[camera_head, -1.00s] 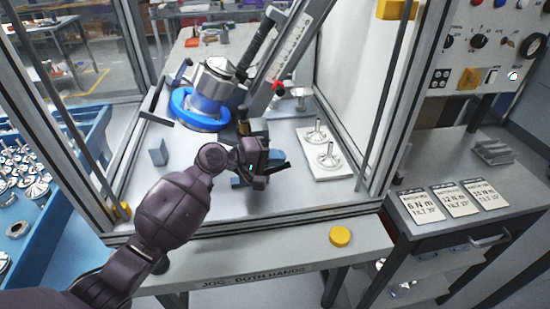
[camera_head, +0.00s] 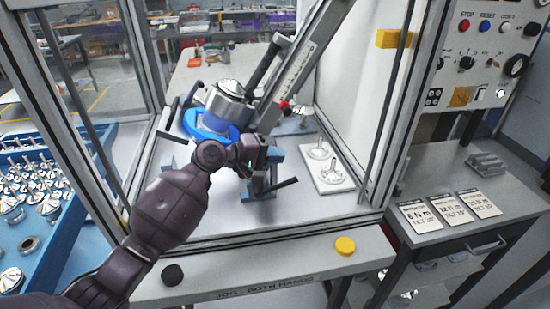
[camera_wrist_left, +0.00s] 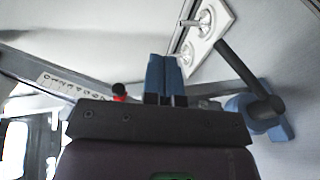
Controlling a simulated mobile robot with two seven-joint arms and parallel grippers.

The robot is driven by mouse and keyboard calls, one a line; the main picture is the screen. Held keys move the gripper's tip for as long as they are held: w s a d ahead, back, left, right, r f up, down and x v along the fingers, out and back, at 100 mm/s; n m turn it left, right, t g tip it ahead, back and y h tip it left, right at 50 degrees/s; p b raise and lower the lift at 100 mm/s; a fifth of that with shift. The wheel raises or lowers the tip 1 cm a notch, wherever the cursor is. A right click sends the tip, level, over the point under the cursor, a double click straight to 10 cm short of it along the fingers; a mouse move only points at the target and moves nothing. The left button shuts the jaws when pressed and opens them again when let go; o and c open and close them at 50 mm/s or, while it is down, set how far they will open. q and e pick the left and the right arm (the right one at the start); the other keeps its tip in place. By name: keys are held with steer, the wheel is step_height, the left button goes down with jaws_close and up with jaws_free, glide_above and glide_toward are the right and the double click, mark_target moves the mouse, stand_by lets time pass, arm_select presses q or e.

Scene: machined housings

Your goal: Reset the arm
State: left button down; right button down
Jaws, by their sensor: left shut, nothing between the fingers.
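My left arm comes in from the lower left of the head view, and its gripper (camera_head: 275,155) is inside the framed enclosure, above the grey bench plate (camera_head: 300,205). In the left wrist view the two blue fingers (camera_wrist_left: 165,78) are together with nothing between them. A fixture with a blue base and a black lever (camera_head: 285,185) stands just below and in front of the gripper; it also shows at the right of the left wrist view (camera_wrist_left: 238,70). The gripper appears apart from it, though the wrist partly hides it. My right gripper is in neither view.
A blue ring fixture (camera_head: 192,122) holding a metal housing (camera_head: 230,90) stands behind the gripper. A white plate (camera_head: 341,178) with metal parts is to the right. Enclosure posts flank the arm. Yellow (camera_head: 345,246) and black (camera_head: 172,274) buttons sit on the front ledge.

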arm_select(q)
steer(key=shift+f, duration=0.1)
